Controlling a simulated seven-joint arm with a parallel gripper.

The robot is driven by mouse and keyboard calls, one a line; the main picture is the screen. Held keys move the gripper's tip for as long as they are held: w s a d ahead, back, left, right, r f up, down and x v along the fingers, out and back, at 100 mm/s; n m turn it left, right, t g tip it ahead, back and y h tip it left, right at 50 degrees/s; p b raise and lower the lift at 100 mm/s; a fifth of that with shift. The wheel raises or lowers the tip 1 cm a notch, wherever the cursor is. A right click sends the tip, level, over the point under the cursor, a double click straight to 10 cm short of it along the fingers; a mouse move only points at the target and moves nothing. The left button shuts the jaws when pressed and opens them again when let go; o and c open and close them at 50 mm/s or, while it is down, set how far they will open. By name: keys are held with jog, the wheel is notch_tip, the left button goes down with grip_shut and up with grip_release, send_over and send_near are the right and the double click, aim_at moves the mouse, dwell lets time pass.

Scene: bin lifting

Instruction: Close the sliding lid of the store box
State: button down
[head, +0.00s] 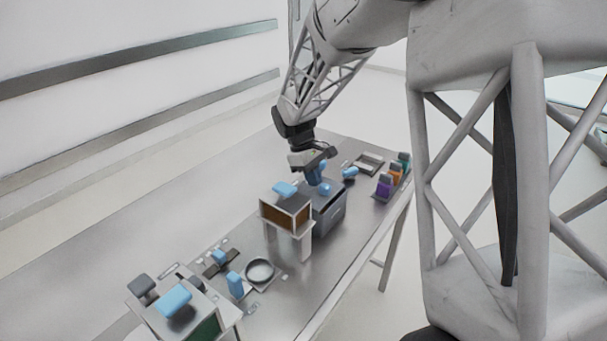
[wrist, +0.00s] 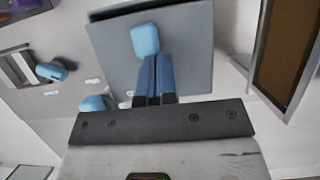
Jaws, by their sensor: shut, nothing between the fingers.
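The store box appears to be the grey box (head: 331,216) near the middle of the bench. Its flat grey lid (wrist: 190,60) has a rounded light-blue knob (wrist: 144,38), which also shows in the head view (head: 325,188). My gripper (head: 314,178) is over the box, beside the knob. Its blue fingers (wrist: 155,62) are together and empty, with tips right by the knob's near side in the wrist view. I cannot tell whether they touch it. How far the lid is slid open is not clear, as my gripper covers part of it.
A white stand with a brown front (head: 286,212) and blue handle is close on the left. Purple (head: 384,186), orange (head: 396,174) and green blocks stand at the right edge. A shallow tray (head: 368,164) lies behind. A round dish (head: 260,271) is nearer; bare bench lies at left.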

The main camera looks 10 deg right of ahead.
jog(key=shift+s+d+f, duration=0.1)
jog(key=shift+s+d, duration=0.45)
jog(key=shift+s, duration=0.1)
jog(key=shift+w+a, duration=0.5)
jog(key=shift+w, duration=0.05)
jog(key=shift+w+a+r, duration=0.2)
jog(key=shift+w+a, duration=0.35)
jog(key=shift+w+a+r, duration=0.15)
jog(key=shift+w+a, duration=0.35)
jog(key=shift+w, duration=0.05)
jog(key=v, duration=0.9)
jog(key=shift+r, duration=0.25)
